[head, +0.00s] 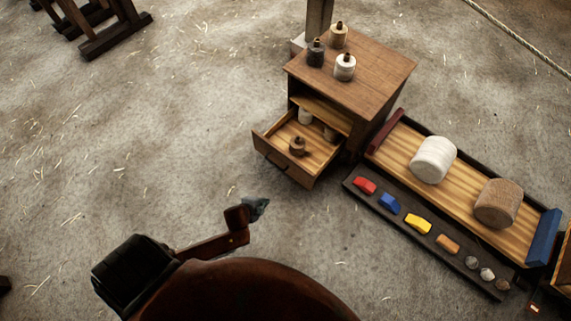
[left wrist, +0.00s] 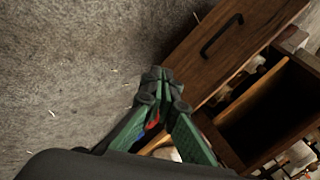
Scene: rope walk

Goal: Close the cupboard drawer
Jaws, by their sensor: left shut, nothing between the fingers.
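The small wooden cupboard (head: 360,75) stands in the upper middle of the head view. Its drawer (head: 283,166) is pulled out toward the lower left, with a few small bobbins inside. My left gripper (head: 257,208) is below and left of the drawer front, apart from it, over bare floor. In the left wrist view my left gripper (left wrist: 161,80) has its green fingers closed at the dark tips with nothing between them. The drawer front (left wrist: 215,50) with its dark bar handle (left wrist: 221,36) lies just above and right of the fingertips. My right gripper is not in view.
Three bobbins, dark (head: 316,53), white (head: 345,67) and tan (head: 339,36), stand on the cupboard top. Right of it is a long wooden tray (head: 470,200) with two large spools and a dark strip of coloured blocks and stones.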

